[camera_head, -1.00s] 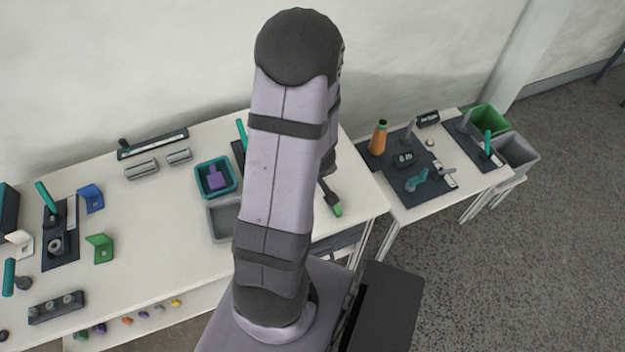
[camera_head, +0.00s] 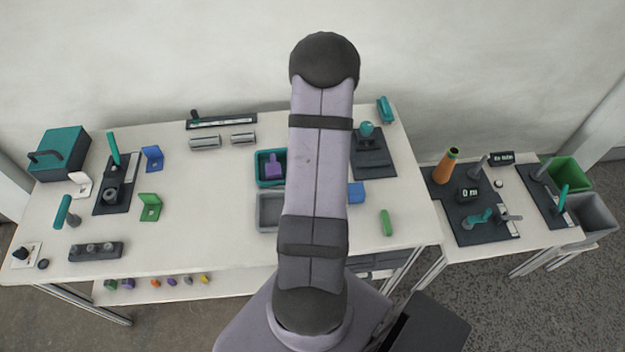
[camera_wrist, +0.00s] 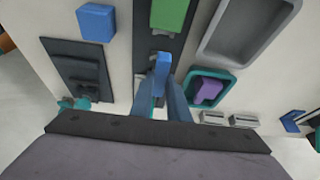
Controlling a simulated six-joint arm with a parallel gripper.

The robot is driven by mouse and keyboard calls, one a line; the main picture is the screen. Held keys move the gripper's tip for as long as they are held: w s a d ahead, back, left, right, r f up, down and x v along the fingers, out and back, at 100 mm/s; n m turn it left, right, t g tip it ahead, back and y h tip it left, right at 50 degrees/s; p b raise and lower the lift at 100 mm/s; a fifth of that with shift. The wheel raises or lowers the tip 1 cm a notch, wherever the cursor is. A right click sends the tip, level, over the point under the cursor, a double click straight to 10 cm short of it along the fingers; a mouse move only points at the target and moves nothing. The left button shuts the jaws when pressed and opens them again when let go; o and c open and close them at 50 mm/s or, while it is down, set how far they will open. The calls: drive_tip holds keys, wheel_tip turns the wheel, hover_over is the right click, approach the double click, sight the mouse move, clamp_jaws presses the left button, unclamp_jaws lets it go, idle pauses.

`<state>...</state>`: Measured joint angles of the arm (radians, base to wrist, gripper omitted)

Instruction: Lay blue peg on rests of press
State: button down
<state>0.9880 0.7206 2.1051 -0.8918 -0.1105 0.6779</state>
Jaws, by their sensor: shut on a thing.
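My gripper (camera_wrist: 165,92) shows in the wrist view with its two fingers close together, pointing down toward the bench. It is shut on the blue peg (camera_wrist: 161,64), whose end shows between and beyond the fingertips. Below it lies a dark baseplate (camera_wrist: 145,40) with a green block (camera_wrist: 169,13) on it, which may be the press. I cannot make out its rests, nor whether the peg touches anything. In the head view my arm hides the gripper, the peg and this baseplate.
A teal bin (camera_head: 258,168) with a purple piece and a grey tray (camera_head: 263,226) stand beside my arm. On its other side are a dark fixture (camera_head: 385,165) with a teal knob, a blue block (camera_head: 356,193) and a green piece (camera_head: 386,222). Bare bench shows at front left.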

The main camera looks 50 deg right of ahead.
drive_tip(key=shift+s+f, duration=0.1)
drive_tip(key=shift+s, duration=0.25)
drive_tip(key=shift+f, duration=0.2)
wheel_tip(320, 180, down, 6)
drive_tip(key=b, duration=0.6)
drive_tip(key=shift+r, duration=0.25)
drive_tip(key=shift+f, duration=0.5)
idle(1.5)
drive_tip(key=c, duration=1.4)
unclamp_jaws()
